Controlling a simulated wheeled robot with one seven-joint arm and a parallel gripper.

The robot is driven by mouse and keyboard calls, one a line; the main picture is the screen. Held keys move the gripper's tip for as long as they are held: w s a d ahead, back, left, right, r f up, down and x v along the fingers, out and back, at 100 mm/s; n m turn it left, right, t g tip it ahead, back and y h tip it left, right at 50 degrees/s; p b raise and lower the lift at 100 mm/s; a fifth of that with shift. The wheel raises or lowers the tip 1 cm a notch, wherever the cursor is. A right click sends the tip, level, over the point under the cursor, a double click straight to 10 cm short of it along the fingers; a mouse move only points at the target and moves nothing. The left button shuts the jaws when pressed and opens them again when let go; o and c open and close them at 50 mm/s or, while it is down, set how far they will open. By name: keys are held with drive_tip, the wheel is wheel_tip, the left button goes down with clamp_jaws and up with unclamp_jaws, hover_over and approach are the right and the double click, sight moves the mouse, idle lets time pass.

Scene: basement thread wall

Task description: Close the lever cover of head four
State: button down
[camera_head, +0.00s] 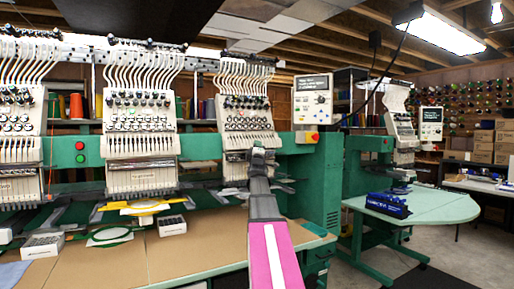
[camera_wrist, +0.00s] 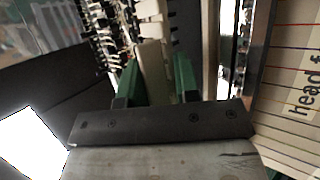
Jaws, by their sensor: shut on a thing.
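The embroidery head at my arm (camera_head: 247,115) is cream, with rows of dark knobs and white thread tubes on top. In the wrist view, a label reading "head f" (camera_wrist: 305,95) shows at the right, cut off by the edge. My gripper (camera_wrist: 155,75) has two green fingers, one each side of a cream upright part (camera_wrist: 155,70), which looks like the lever cover. The fingers are shut on it. In the head view, my gripper (camera_head: 258,155) is at the lower front of this head, and my wrist hides the contact. How far the cover is swung cannot be told.
Another head (camera_head: 140,125) stands to the left, with a yellow hoop (camera_head: 135,207) below it. A control panel (camera_head: 313,98) is right of my arm. A brown tabletop (camera_head: 195,250) lies below. A second machine with a green table (camera_head: 425,205) stands further right, with open floor before it.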

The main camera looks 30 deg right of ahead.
drive_tip(key=shift+w+f+h, duration=0.2)
drive_tip(key=shift+w+h, duration=0.1)
drive_tip(key=shift+w, duration=0.2)
drive_tip(key=shift+w+f, duration=0.2)
drive_tip(key=shift+f, duration=0.05)
drive_tip(key=c, duration=1)
unclamp_jaws()
drive_tip(key=shift+o, duration=0.2)
drive_tip(key=shift+s, duration=0.1)
